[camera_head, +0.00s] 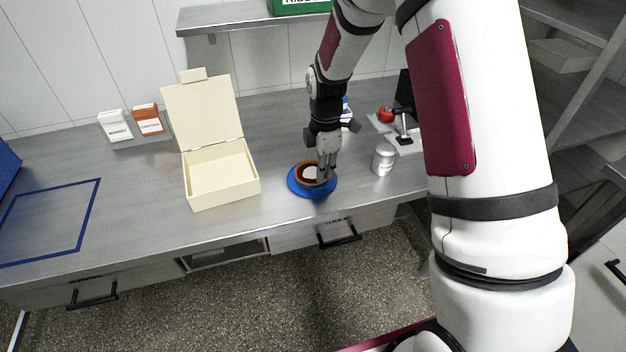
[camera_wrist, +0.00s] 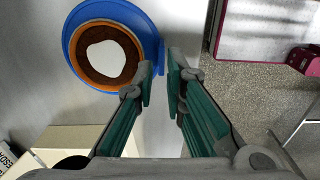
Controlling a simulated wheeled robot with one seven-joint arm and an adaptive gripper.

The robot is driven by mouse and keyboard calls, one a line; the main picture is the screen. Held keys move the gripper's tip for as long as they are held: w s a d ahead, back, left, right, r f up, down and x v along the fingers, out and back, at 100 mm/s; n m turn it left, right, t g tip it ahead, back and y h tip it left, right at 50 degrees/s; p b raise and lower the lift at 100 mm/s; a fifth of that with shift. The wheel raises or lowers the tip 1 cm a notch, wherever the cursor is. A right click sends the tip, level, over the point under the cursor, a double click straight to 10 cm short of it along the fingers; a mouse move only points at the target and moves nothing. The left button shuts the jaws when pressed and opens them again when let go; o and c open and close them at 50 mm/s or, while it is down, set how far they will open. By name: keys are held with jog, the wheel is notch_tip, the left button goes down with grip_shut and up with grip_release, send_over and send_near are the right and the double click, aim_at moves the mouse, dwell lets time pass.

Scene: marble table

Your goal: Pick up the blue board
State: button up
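The blue board (camera_head: 298,189) is a round, flat disc lying on the grey table near its front edge. An orange-rimmed round dish (camera_head: 299,170) with a brown inside and a white patch sits on it. The wrist view shows the board (camera_wrist: 154,38) and the dish (camera_wrist: 73,58) at the upper left. My gripper (camera_head: 325,176) points down at the board's right side. In the wrist view my gripper (camera_wrist: 160,78) has its fingers a small gap apart, by the board's rim, with nothing seen held. Contact with the rim cannot be told.
An open cream box (camera_head: 222,178) stands left of the board. A silver can (camera_head: 383,160) stands to the right, with a red object (camera_head: 386,114) behind it. Two small labelled boxes stand at the back left. A blue outlined area (camera_head: 50,220) on the left is clear.

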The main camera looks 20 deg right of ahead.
aim_at(324, 187)
jog(key=shift+f+p, duration=0.55)
jog(key=shift+f, duration=2.25)
jog(key=shift+c, duration=0.6)
grip_shut()
jog(key=shift+r, duration=0.15)
